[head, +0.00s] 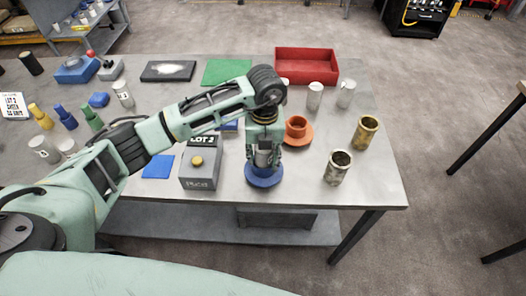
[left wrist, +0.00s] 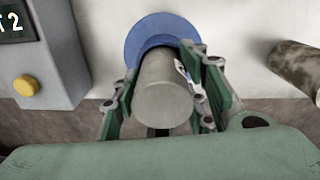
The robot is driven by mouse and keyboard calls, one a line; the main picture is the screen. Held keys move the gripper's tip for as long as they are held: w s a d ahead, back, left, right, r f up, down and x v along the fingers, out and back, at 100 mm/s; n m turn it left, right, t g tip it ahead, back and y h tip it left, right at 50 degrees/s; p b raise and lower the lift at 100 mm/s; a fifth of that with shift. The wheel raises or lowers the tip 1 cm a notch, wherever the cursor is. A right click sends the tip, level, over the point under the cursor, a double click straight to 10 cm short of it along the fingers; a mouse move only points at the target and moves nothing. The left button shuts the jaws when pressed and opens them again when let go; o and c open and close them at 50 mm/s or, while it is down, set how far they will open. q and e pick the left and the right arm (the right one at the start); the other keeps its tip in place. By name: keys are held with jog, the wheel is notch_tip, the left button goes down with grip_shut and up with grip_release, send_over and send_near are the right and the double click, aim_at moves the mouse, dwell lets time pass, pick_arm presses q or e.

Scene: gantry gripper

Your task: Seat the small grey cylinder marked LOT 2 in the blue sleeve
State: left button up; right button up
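The small grey cylinder (left wrist: 163,88) stands between my left gripper's green finger pads in the left wrist view. A white label shows at its right side, its text unreadable. My left gripper (head: 264,160) points down over the blue sleeve (head: 263,179) near the table's front edge, and its pads appear closed against the cylinder. The sleeve's blue flange also shows behind the cylinder in the left wrist view (left wrist: 140,36). The cylinder and gripper hide the sleeve's opening, so I cannot tell how deep the cylinder sits. My right gripper is not in view.
A grey box with a LOT 2 display and yellow button (head: 198,172) stands just left of the sleeve. An orange flanged sleeve (head: 297,130) is behind right. A speckled metal cylinder (head: 337,168) and a brass one (head: 364,132) stand to the right. A red tray (head: 306,66) is at the back.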

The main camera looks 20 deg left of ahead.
pick_arm(q)
jog(key=shift+o, duration=1.1)
jog(key=shift+w+a, duration=0.1)
jog(key=shift+w, duration=0.4)
jog(key=shift+s+r, duration=0.15)
jog(key=shift+r, duration=0.45)
jog(key=r+b, duration=0.3)
jog(key=r, duration=0.3)
jog(key=shift+w+r, duration=0.15)
jog(key=shift+w, duration=0.05)
notch_tip(320, 180, up, 4)
jog(key=shift+s+r+b, duration=0.1)
jog(key=shift+b, duration=0.35)
jog(key=shift+r, duration=0.45)
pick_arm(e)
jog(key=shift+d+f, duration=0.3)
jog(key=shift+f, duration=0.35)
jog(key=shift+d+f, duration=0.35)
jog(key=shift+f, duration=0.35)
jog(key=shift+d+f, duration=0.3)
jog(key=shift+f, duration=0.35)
pick_arm(q)
jog(key=shift+s+f, duration=0.1)
